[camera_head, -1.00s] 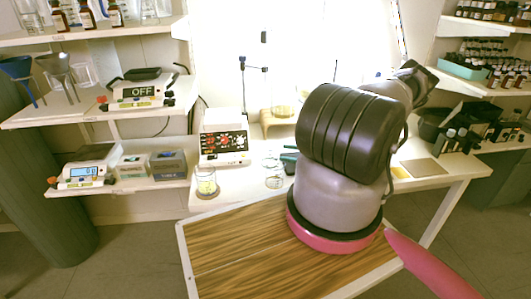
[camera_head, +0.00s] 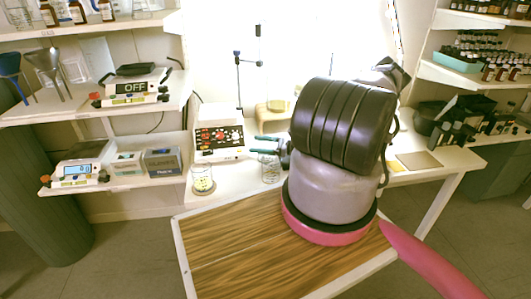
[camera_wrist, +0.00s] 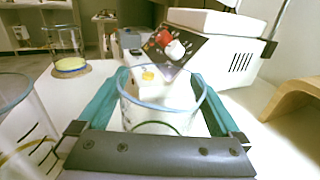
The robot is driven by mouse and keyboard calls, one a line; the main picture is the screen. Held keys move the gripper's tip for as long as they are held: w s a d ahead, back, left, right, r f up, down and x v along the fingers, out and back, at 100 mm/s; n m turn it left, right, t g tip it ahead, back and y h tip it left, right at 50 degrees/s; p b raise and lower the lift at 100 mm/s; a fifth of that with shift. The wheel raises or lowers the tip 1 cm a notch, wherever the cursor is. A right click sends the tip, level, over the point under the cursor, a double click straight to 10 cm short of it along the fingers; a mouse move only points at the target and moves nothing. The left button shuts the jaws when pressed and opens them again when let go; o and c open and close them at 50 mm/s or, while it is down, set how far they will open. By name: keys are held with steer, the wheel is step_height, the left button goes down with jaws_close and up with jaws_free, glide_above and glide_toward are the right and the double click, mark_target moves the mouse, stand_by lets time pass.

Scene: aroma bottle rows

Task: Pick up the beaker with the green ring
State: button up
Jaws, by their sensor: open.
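A clear glass beaker with a bluish rim (camera_wrist: 160,92) stands upright between the fingers of my gripper (camera_wrist: 160,76) in the wrist view. A dark green ring shows low on it. The teal fingers are open, one on either side; I cannot tell whether they touch the glass. In the head view my gripper (camera_head: 259,144) reaches left over the white bench, just above clear glassware (camera_head: 269,171). Another clear beaker (camera_wrist: 22,125) with dark marks and a yellowish ring stands close on the left in the wrist view, partly cut off.
A beaker with yellow contents (camera_head: 202,180) stands on a round coaster to the left. A white device with a red and black panel (camera_head: 219,138) stands behind the glassware. A wood-patterned surface (camera_head: 235,235) lies in front. Shelves with scales and bottles flank the bench.

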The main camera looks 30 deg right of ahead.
steer(key=shift+w+a, duration=0.15)
steer(key=c, duration=1.2)
steer(key=shift+c, duration=0.2)
steer(key=shift+r, duration=0.15)
